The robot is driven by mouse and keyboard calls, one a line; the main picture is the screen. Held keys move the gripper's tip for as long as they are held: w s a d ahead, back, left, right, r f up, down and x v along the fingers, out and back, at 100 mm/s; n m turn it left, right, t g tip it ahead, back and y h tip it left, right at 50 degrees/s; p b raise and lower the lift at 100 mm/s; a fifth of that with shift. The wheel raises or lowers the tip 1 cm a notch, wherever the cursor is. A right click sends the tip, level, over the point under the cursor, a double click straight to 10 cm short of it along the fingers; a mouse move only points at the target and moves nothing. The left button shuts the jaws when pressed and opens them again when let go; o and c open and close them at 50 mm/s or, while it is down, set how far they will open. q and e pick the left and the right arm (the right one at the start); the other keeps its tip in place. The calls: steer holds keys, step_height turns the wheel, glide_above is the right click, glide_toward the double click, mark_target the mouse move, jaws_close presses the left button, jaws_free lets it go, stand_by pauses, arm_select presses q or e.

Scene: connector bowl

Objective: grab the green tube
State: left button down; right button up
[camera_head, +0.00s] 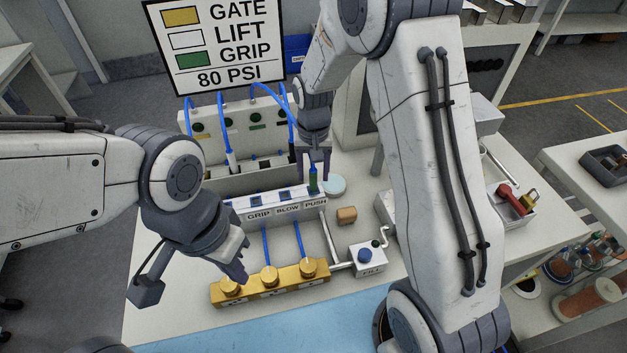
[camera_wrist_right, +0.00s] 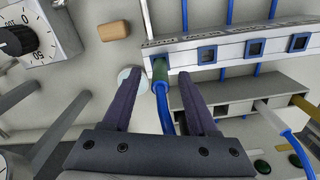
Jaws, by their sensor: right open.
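The green tube end (camera_head: 313,183), a green sleeve on a blue hose, stands at the right end of the white block labelled GRIP, BLOW, PUSH (camera_head: 275,205). In the right wrist view the green sleeve (camera_wrist_right: 160,70) meets the block's edge, and its blue hose runs back between my fingers. My right gripper (camera_head: 315,171) is open, with one finger on each side of the tube and visible gaps (camera_wrist_right: 158,82).
A sign (camera_head: 215,45) lists GATE yellow, LIFT white, GRIP green, 80 PSI. Behind the block is a panel (camera_head: 215,130) with blue hoses. A tan block (camera_head: 347,215), a white disc (camera_head: 336,186) and a FILL box (camera_head: 367,257) stand to the right. A blue mat (camera_head: 330,322) is in front.

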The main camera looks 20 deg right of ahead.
jaws_close()
stand_by(0.3)
